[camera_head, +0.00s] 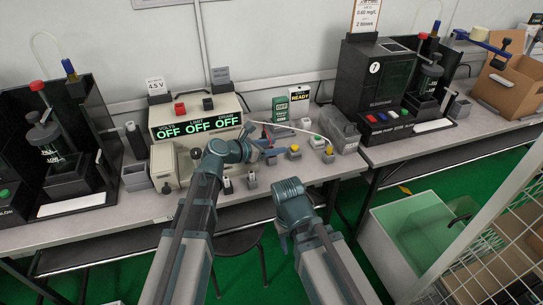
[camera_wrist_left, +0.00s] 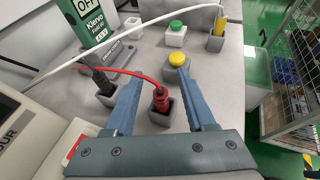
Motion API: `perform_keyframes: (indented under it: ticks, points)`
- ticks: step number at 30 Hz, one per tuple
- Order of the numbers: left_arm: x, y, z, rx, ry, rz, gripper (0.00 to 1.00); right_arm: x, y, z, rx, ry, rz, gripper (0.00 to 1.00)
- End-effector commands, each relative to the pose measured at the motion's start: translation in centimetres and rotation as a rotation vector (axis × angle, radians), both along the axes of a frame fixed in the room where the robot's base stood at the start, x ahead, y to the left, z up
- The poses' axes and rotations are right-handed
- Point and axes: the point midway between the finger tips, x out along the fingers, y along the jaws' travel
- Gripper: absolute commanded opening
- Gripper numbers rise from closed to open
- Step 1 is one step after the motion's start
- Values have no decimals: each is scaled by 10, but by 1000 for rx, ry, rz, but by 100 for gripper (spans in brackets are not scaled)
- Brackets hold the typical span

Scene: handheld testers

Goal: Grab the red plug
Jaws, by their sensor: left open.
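The red plug (camera_wrist_left: 161,97) stands upright in a small grey holder (camera_wrist_left: 160,115) in the left wrist view, with a red cable arching from it to the left. My left gripper (camera_wrist_left: 157,80) is open, with one blue-grey finger on each side of the red plug; I cannot tell whether either finger touches it. In the head view my left gripper (camera_head: 268,150) reaches over the bench from the left, and the plug is hard to make out there.
A black plug (camera_wrist_left: 103,83) stands left of the red one. A yellow button (camera_wrist_left: 178,61), a green button (camera_wrist_left: 175,27) and a yellow plug (camera_wrist_left: 220,24) stand beyond. A beige tester (camera_head: 197,127) is to the left. A white cable crosses behind.

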Motion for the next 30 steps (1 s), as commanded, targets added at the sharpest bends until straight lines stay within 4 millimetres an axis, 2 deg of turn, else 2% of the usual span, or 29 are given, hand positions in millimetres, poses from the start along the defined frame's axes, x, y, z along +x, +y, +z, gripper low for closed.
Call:
perform_keyframes:
  ticks: [1, 4, 11, 20, 30]
  points:
    - [7, -7, -7, 0, 0, -2, 55, 0, 0, -6, 0, 0, 0, 50]
    - [13, -14, -10, 1, 1, -1, 55, 0, 0, -9, 0, 0, 0, 50]
    - [12, -15, -8, 1, 0, 1, 55, 0, 0, -8, 0, 0, 0, 50]
    - [12, -14, -8, 1, 1, 0, 1, 0, 0, -8, 0, 0, 0, 50]
    - [12, -14, -8, 0, 0, 0, 0, 0, 0, -8, 0, 0, 0, 50]
